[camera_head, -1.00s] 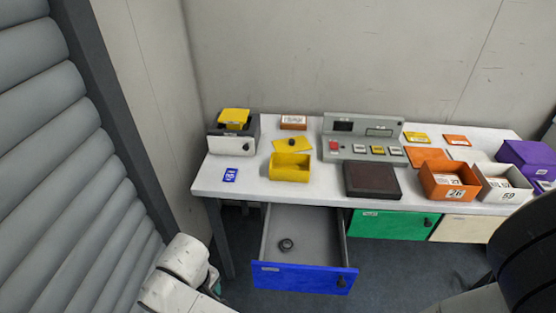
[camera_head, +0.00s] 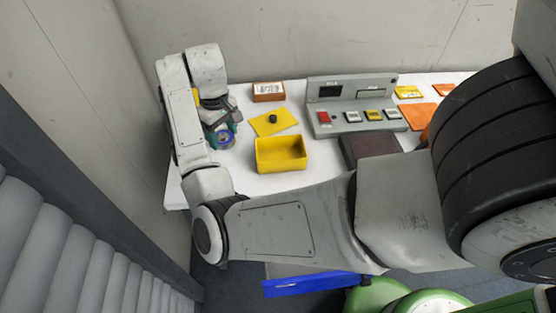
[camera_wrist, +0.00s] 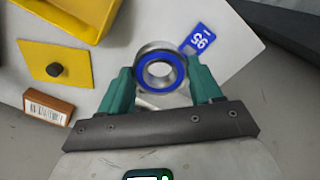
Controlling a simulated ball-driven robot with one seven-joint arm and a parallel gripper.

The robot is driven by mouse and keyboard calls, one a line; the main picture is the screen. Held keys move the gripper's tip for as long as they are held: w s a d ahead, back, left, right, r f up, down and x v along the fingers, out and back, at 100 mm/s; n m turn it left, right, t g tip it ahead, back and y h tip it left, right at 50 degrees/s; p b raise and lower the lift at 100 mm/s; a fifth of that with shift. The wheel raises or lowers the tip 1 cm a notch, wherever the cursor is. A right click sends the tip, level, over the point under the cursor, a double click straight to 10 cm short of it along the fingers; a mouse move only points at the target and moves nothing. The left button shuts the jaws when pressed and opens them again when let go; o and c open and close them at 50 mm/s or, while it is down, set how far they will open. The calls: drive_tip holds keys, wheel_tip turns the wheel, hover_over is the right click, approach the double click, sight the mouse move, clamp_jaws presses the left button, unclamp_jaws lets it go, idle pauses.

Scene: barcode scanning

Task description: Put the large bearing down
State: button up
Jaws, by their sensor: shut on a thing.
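The large bearing (camera_wrist: 160,51), a silver ring with a blue band and an open centre, is in the wrist view between the green fingers of my gripper (camera_wrist: 162,82). The fingers are shut on its two sides. In the head view my gripper (camera_head: 221,136) holds the bearing at the left end of the white table, over or very near its top. I cannot tell whether the bearing touches the table. A blue number card (camera_wrist: 199,38) is right beside the bearing in the wrist view. In the head view the arm and bearing hide the card.
A yellow bin (camera_head: 281,153) and a yellow card with a dark knob (camera_head: 273,121) are right of the gripper. An orange box (camera_head: 268,91) is behind them. A grey control panel (camera_head: 356,105) stands farther right. The blue drawer front (camera_head: 312,286) is low in front, mostly covered by my arm.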

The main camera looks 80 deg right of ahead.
drive_tip(key=shift+m, duration=0.8)
drive_tip(key=s+d, duration=0.3)
drive_tip(key=s, duration=0.1)
drive_tip(key=s+d, duration=0.2)
drive_tip(key=s, duration=0.1)
drive_tip(key=shift+d+r+b, duration=0.25)
drive_tip(key=shift+d+b, duration=0.1)
hover_over(278, 151)
drive_tip(key=a, duration=0.3)
drive_tip(key=shift+m, duration=0.4)
drive_tip(key=f, duration=0.4)
drive_tip(key=s+f, duration=0.1)
drive_tip(key=f, duration=0.1)
drive_tip(key=shift+f, duration=2.55)
drive_tip(key=shift+f, duration=0.15)
drive_tip(key=o, duration=0.9)
